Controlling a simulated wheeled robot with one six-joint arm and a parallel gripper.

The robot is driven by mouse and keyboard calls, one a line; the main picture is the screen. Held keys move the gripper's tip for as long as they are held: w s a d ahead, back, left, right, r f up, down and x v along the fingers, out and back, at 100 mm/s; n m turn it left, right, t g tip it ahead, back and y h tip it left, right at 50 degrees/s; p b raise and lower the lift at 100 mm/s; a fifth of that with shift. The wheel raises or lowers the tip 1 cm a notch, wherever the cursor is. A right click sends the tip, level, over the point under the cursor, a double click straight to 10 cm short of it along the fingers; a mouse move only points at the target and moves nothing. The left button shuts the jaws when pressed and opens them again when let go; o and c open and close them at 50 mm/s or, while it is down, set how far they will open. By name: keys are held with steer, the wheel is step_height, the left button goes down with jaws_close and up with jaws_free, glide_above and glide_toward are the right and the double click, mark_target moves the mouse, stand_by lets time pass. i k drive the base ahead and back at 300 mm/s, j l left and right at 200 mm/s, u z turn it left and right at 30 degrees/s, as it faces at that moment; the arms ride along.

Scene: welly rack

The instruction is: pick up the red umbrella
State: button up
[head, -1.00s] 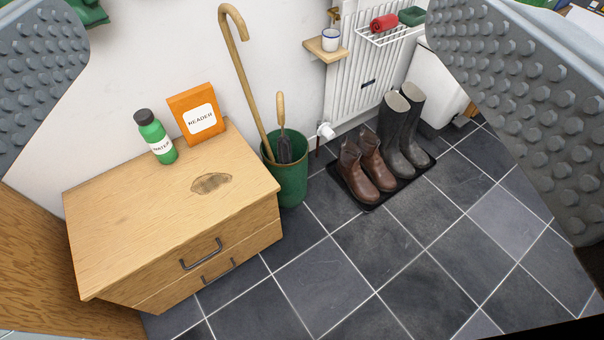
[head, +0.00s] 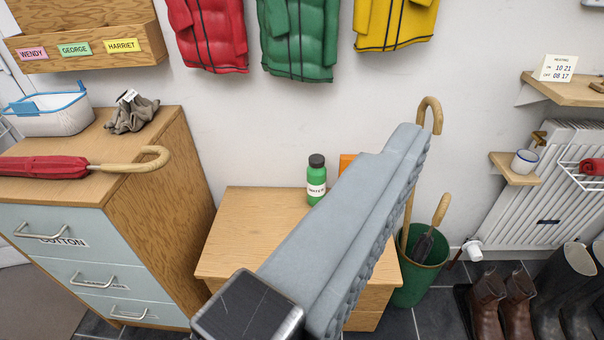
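The red umbrella (head: 42,167) lies furled on top of a cabinet at the left. Its canopy reaches the left picture edge, so its far end is cut off. Its curved wooden handle points right, and the hook reaches past the cabinet top's right edge. My gripper (head: 405,150) shows as one large grey finger across the middle, well to the right of the umbrella. Its studded pad faces right with nothing against it. The other finger is out of view. The gripper looks open and empty, and the finger hides part of the low drawer unit.
The cabinet (head: 155,185) also bears a white basket (head: 48,118) and grey gloves (head: 132,115). A green bottle (head: 316,182) stands on the low drawer unit (head: 255,225). A green bin (head: 420,285) holds a cane and a dark umbrella. Coats hang above. Boots stand at right.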

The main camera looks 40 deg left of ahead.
mark_target(55, 166)
steer(key=u, duration=2.1)
